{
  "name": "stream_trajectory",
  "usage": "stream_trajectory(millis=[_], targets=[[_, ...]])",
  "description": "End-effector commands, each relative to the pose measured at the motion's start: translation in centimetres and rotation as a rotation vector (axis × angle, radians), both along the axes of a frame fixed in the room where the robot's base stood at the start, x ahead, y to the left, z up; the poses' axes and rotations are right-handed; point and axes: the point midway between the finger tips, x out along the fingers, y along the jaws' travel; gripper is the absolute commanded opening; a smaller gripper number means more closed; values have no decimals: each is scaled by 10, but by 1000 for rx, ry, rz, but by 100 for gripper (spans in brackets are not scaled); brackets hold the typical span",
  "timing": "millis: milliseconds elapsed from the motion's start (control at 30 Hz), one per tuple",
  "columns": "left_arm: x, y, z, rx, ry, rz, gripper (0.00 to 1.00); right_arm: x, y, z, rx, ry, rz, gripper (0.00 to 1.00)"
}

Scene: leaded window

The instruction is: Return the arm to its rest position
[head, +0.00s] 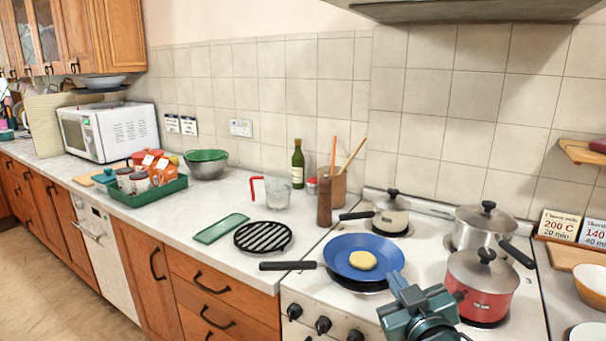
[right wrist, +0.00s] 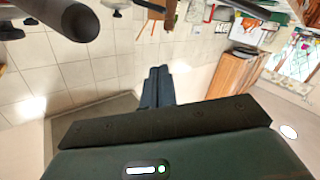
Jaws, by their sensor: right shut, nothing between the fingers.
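My right gripper (head: 418,299) is at the bottom of the head view, in front of the stove and just right of the blue frying pan (head: 391,258). Its fingers are together with nothing between them. In the right wrist view the two dark fingers (right wrist: 158,75) lie side by side, pointing toward a tiled wall and cupboards that appear upside down. The blue pan sits on the front left of the stove with a round yellow patty (head: 362,261) in it. My left gripper is in neither view.
A red pot (head: 480,290) stands close right of my right gripper. A steel pot (head: 487,228) and a small lidded pan (head: 391,214) stand behind. On the left counter are a black trivet (head: 263,237), a green tray (head: 150,196) and a measuring jug (head: 277,194). The floor (head: 60,270) at left is clear.

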Motion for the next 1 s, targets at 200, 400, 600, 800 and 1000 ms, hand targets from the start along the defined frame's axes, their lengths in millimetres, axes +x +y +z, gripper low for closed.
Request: stream_trajectory(millis=[200, 400, 600, 800, 1000], targets=[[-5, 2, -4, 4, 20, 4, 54, -82, 14, -153, 100, 297, 69, 0], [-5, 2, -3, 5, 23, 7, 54, -174, 20, -239, 194, 496, 80, 0], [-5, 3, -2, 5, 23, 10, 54, -223, 21, -271, 239, 584, 71, 0], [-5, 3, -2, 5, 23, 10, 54, -226, 21, -273, 242, 589, 70, 0], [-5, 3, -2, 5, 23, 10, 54, -226, 21, -273, 242, 589, 70, 0]])
